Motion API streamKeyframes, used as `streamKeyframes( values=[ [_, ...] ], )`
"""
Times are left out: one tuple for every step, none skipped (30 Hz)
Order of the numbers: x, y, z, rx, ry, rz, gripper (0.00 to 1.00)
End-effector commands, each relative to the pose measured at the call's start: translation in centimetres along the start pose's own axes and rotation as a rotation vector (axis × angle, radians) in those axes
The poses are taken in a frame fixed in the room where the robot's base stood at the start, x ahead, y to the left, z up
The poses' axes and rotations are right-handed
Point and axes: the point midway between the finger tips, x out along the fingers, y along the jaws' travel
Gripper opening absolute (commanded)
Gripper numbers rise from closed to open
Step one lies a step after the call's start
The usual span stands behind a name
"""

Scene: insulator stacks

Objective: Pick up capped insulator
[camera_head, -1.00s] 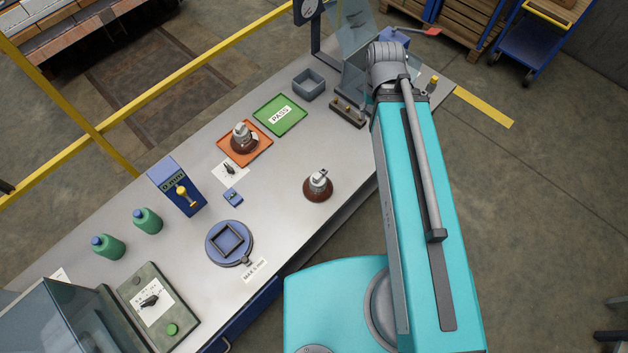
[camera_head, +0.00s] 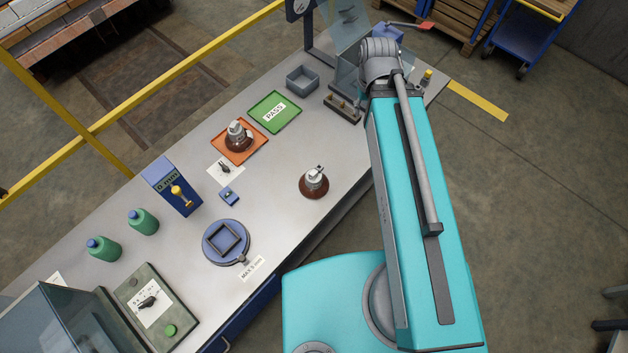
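A brown insulator with a grey metal cap (camera_head: 314,180) stands upright on the bare bench top, right of the middle of the bench. A second brown insulator with a grey top (camera_head: 237,134) is on the orange tray (camera_head: 225,152), farther back and left; a brown piece beside it is too small to make out. My turquoise arm reaches up the right side of the view, to the right of both insulators. My gripper cannot be made out; the far end of my arm is hidden behind its wrist joint and near a clear panel.
A green PASS tray (camera_head: 265,122), grey bin (camera_head: 303,92) and dark block with pegs (camera_head: 343,109) stand behind. A blue round fixture (camera_head: 227,255), blue gauge stand (camera_head: 160,173) and green bottles (camera_head: 142,222) stand left. Bench space around the nearer insulator is clear.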

Motion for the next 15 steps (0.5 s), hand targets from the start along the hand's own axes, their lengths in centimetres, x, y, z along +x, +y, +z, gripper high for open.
streamKeyframes(
  values=[
    [0.8, 0.0, 0.0, 0.0, 0.0, 0.0, 0.51],
    [1.2, 0.0, 0.0, 0.0, 0.0, 0.0, 0.51],
    [1.7, 0.0, 0.0, 0.0, 0.0, 0.0, 0.51],
    [2.1, 0.0, 0.0, 0.0, 0.0, 0.0, 0.51],
    [2.5, 0.0, 0.0, 0.0, 0.0, 0.0, 0.51],
    [3.1, 0.0, 0.0, 0.0, 0.0, 0.0, 0.51],
    [3.5, 0.0, 0.0, 0.0, 0.0, 0.0, 0.51],
    [4.0, 0.0, 0.0, 0.0, 0.0, 0.0, 0.51],
    [4.5, 0.0, 0.0, 0.0, 0.0, 0.0, 0.51],
    [4.9, 0.0, 0.0, 0.0, 0.0, 0.0, 0.51],
    [5.3, 0.0, 0.0, -0.001, 0.0, 0.0, 0.51],
    [5.7, 0.0, 0.0, -0.001, 0.0, 0.0, 0.51],
    [6.0, 0.0, 0.0, -0.001, 0.0, 0.0, 0.51],
    [6.2, 0.0, 0.0, -0.001, 0.0, 0.0, 0.51],
    [6.5, 0.0, 0.0, -0.001, 0.0, 0.0, 0.51]
  ],
)
